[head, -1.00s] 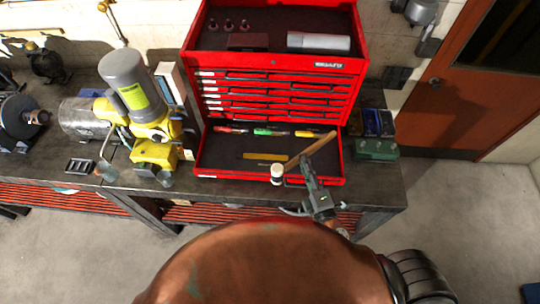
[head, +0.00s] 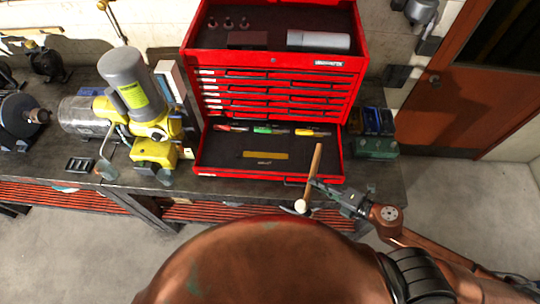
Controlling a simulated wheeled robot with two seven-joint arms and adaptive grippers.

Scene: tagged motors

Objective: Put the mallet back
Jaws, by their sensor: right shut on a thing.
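The mallet has a wooden handle (head: 316,162) and a pale head (head: 301,206). My right gripper (head: 316,184) is shut on the handle and holds the mallet near the front edge of the open drawer, handle pointing up and head toward me. The red tool chest's open bottom drawer (head: 215,152) has a dark lining. A yellow strip (head: 265,155) with small unreadable lettering below it lies in the drawer's middle. My left gripper is not in view.
Red, green and yellow handled screwdrivers (head: 270,130) lie along the drawer's back. A yellow and grey machine (head: 135,95) stands left of the chest, with a small glass near it. Green and blue boxes (head: 376,146) stand right of the drawer.

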